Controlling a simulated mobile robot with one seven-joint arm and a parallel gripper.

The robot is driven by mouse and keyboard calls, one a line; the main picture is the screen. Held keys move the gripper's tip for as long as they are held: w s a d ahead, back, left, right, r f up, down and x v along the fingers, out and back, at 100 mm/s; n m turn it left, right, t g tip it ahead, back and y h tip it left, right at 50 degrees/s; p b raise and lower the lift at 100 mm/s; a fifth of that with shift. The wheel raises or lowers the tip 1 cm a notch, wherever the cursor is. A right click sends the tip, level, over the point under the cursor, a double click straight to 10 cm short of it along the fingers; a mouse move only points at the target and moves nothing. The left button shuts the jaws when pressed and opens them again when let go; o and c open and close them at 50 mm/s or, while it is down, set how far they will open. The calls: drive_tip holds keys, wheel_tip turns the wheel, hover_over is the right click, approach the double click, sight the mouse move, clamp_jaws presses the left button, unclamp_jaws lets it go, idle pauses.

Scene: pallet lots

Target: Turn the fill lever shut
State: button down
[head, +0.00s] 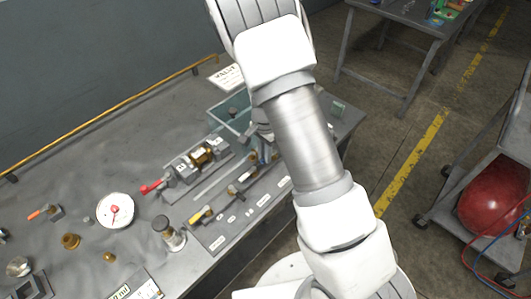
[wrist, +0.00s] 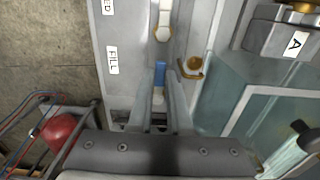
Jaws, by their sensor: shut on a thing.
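The fill lever has a blue handle (wrist: 160,76) and lies on a grey panel beside a white label (wrist: 113,60) reading FILL, in the wrist view. My gripper (wrist: 161,98) is over the lever's end, with a finger on each side, and is shut on the blue handle. The handle lies lengthwise between the fingers, in line with the panel's long side. In the head view my arm hides most of the gripper and the lever.
A brass hook-like piece (wrist: 191,68) is close to the right finger. A translucent teal bin (head: 232,113) stands beside the panel. Another lever with a pale handle (wrist: 163,27) lies further along the panel. A red ball-shaped tank (head: 494,198) sits on a cart at the right.

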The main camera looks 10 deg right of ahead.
drive_tip(key=c, duration=0.8)
unclamp_jaws()
drive_tip(key=shift+c, duration=0.2)
